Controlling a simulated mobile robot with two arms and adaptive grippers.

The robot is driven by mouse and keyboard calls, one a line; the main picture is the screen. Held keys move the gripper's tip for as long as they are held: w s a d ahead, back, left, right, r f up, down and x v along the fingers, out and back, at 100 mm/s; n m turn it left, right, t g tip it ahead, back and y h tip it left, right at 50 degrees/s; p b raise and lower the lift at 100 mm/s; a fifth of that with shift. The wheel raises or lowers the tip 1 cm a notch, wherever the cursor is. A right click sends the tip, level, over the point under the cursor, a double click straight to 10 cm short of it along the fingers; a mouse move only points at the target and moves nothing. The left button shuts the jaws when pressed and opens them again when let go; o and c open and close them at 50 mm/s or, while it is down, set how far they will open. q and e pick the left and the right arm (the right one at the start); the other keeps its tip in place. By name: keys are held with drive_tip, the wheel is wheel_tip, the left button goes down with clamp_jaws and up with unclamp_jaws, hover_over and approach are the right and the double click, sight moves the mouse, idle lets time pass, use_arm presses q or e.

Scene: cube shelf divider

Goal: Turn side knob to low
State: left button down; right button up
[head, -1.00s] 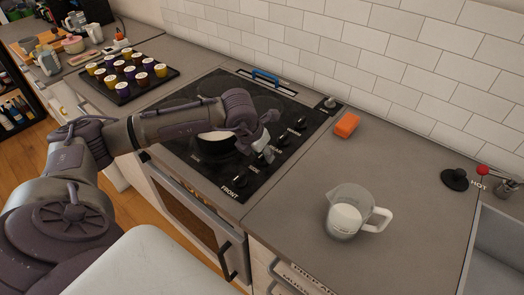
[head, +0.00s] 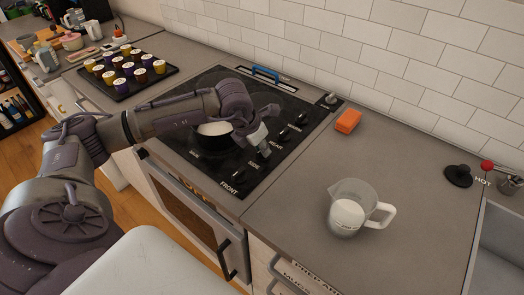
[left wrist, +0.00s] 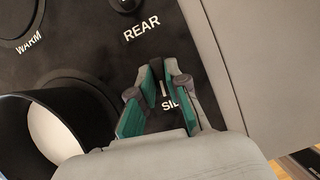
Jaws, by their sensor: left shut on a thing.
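The side knob is largely hidden by my left gripper (head: 265,151) in the head view. In the left wrist view, the side knob (left wrist: 164,89) shows only as a dark sliver with a pale mark between the fingertips, above the partly covered SIDE label. My left gripper (left wrist: 160,88) is shut on this knob, with a green-padded finger on each side. The knob's exact setting cannot be read. The black cooktop (head: 205,165) carries the row of knobs. My right gripper is not in view.
A dark pan with white contents (head: 214,129) stands on the cooktop close to my left gripper. Other knobs (head: 284,132) sit along the same panel. An orange block (head: 347,121) and a measuring jug (head: 348,213) stand on the right counter. A pod tray (head: 126,77) lies at left.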

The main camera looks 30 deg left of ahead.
use_arm(q)
drive_tip(key=m+h+b, duration=0.1)
drive_tip(key=m+b, duration=0.2)
drive_tip(key=shift+w+a+f, duration=0.1)
drive_tip(key=shift+f, duration=0.05)
drive_tip(key=m+h+b, duration=0.1)
drive_tip(key=m, duration=0.1)
drive_tip(key=shift+m+g, duration=0.3)
drive_tip(key=shift+g, duration=0.1)
drive_tip(key=shift+m+g+h+b, duration=0.3)
drive_tip(key=shift+m+b, duration=0.2)
drive_tip(key=shift+m, duration=0.6)
drive_tip(key=c, duration=1.2)
unclamp_jaws()
drive_tip(key=shift+o, duration=0.2)
drive_tip(key=shift+r, duration=0.2)
drive_tip(key=v, duration=1.2)
